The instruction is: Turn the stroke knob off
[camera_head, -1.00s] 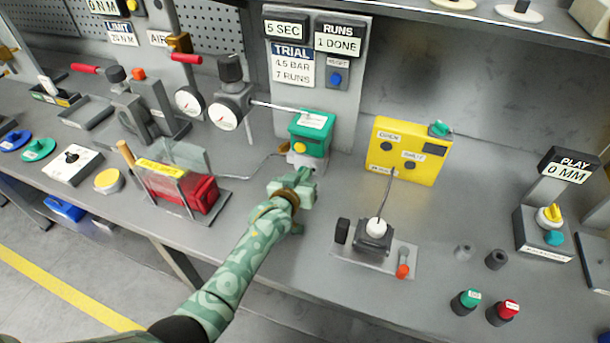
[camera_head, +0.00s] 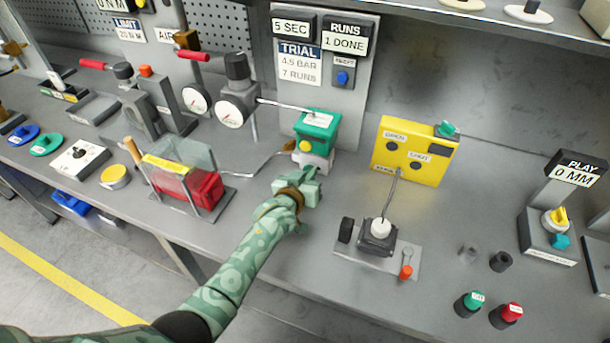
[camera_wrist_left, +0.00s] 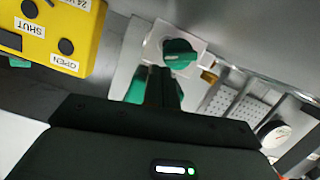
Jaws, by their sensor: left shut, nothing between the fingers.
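The green actuator (camera_head: 317,128) with a yellow button stands on a pale base at the middle of the bench. In the left wrist view a green knob (camera_wrist_left: 179,54) with a white pointer mark sits on a white plate; I take it for the stroke knob, but no label naming it is readable. My left gripper (camera_head: 314,180) is just in front of the actuator's base. In the wrist view its dark fingers (camera_wrist_left: 162,88) are shut and empty, their tips close to the knob; contact cannot be told. The knob is not clearly visible in the head view. My right gripper is not in view.
A yellow box (camera_head: 430,165) marked open and shut stands to the right. A white-topped lever unit (camera_head: 378,240) is in front of it. A red case behind clear guards (camera_head: 200,190) stands left. The display panel (camera_head: 345,110) rises behind the actuator.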

